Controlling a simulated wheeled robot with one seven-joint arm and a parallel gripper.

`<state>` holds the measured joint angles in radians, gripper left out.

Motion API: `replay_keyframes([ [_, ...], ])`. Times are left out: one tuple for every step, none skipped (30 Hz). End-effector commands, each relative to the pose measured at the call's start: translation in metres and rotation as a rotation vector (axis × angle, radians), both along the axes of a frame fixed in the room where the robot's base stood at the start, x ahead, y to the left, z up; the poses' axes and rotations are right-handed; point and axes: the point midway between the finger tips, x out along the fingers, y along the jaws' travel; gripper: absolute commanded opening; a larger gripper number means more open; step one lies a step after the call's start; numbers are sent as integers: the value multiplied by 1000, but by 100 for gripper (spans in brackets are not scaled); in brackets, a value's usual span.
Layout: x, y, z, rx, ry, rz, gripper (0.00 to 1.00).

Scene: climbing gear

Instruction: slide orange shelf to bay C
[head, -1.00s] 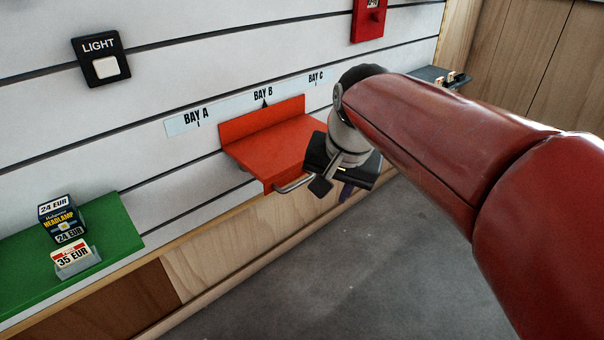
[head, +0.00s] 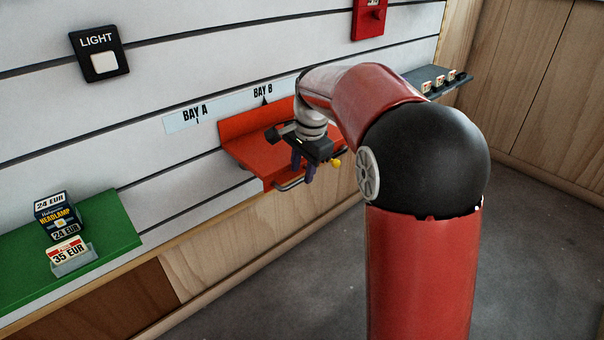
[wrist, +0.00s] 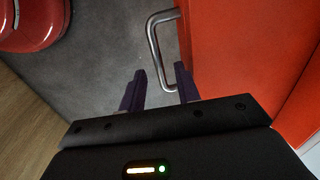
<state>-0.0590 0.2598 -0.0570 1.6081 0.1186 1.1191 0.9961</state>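The orange shelf (head: 255,158) is on the slatted wall below the bay label strip, its pointer at the BAY B label (head: 263,91). The BAY C label is hidden behind my arm. A metal bar handle (head: 290,184) is on the shelf's front edge. My gripper (head: 302,172) points down near this edge, above the handle. In the wrist view, the two dark purple fingers of my gripper (wrist: 160,70) are apart, with the handle (wrist: 155,45) between them in the picture. The shelf (wrist: 235,50) lies to their right. Contact cannot be told.
A green shelf (head: 110,222) with a headlamp box (head: 57,215) and price tag (head: 70,253) is at left. A dark shelf (head: 455,76) with small items is at far right. A yellow knob (head: 336,162) shows beside my gripper. The floor (head: 270,270) in front is clear.

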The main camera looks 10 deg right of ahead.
Motion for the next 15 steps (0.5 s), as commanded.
replay_keyframes([
  [0,1,-6,0,2,0,32],
  [1,1,-9,0,1,1,32],
  [1,1,-11,0,1,1,32],
  [2,1,-13,1,0,1,32],
  [2,1,-14,0,0,1,32],
  [2,2,-14,0,0,1,32],
  [2,2,-15,0,0,1,32],
  [2,2,-15,0,0,1,32],
  [2,2,-15,0,0,1,32],
  [2,2,-15,0,0,1,32],
  [2,2,-15,0,0,1,32],
  [2,2,-15,0,0,1,32],
  [2,2,-15,0,0,1,32],
  [2,2,-15,0,0,1,29],
  [2,2,-15,0,0,1,23],
])
